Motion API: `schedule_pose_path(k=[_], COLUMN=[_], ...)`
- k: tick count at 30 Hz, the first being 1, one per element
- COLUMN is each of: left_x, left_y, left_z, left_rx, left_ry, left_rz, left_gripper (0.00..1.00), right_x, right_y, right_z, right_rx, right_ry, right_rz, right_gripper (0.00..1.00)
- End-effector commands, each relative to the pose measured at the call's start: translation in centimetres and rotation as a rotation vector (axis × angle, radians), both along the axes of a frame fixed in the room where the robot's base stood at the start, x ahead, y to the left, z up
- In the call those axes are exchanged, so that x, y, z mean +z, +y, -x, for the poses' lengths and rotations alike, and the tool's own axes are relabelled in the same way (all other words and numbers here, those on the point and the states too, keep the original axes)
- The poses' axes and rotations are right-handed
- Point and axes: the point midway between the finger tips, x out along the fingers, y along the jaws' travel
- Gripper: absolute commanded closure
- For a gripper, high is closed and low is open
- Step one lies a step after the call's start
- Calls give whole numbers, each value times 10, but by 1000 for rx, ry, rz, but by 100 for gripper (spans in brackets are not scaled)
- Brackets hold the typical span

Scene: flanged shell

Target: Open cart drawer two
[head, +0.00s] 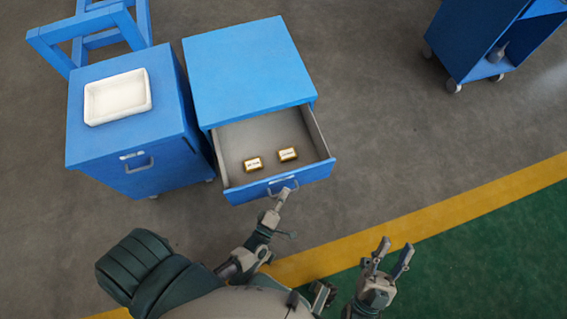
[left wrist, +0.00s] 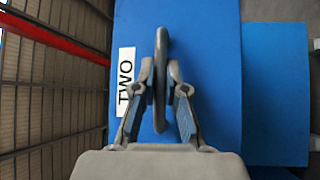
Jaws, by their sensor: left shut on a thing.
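A blue cart (head: 248,70) stands ahead with its drawer (head: 272,148) pulled out toward me. My left gripper (head: 282,194) is at the drawer front, shut on the grey handle (head: 283,184). In the left wrist view the fingers (left wrist: 160,90) close around the handle (left wrist: 161,60), beside a white label (left wrist: 126,82) reading TWO. My right gripper (head: 388,258) is open and empty over the floor at the lower right.
A second blue cart (head: 130,150) with a closed drawer stands close on the left, bearing a white tray (head: 117,97). A blue frame (head: 90,30) is behind it. Another blue cart (head: 480,40) on casters is at the upper right. Grey floor between is clear; a yellow stripe (head: 430,217) crosses it.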

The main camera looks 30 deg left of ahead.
Motion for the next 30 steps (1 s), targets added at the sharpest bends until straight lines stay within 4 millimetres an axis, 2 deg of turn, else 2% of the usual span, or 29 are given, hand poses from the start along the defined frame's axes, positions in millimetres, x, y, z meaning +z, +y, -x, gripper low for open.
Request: schedule_pose_path(k=[1,5,6,8,9,17,20,23,30], left_x=[-5,-5,-5,-5,-5,-2,-3,-6,-14], left_y=[5,5,5,5,4,1,0,-1,-2], left_z=[4,4,4,3,3,2,7,21,74], left_rx=[9,8,8,7,7,2,1,2,3], left_ry=[10,10,10,10,9,6,7,9,11], left_rz=[-2,-2,-2,-2,-1,-2,-2,-2,-2], left_gripper=[100,100,81,66,63,63,63,63,63], right_x=[-1,-1,-1,0,0,0,0,0,0], right_y=[0,0,0,0,0,0,0,0,0], right_z=[0,0,0,0,0,0,1,1,1], right_rx=[0,0,0,0,0,0,0,0,0], right_ry=[1,0,0,0,0,0,-1,-1,-1], right_rz=[0,0,0,0,0,1,1,1,1], right_gripper=[60,60,60,60,60,60,60,60,60])
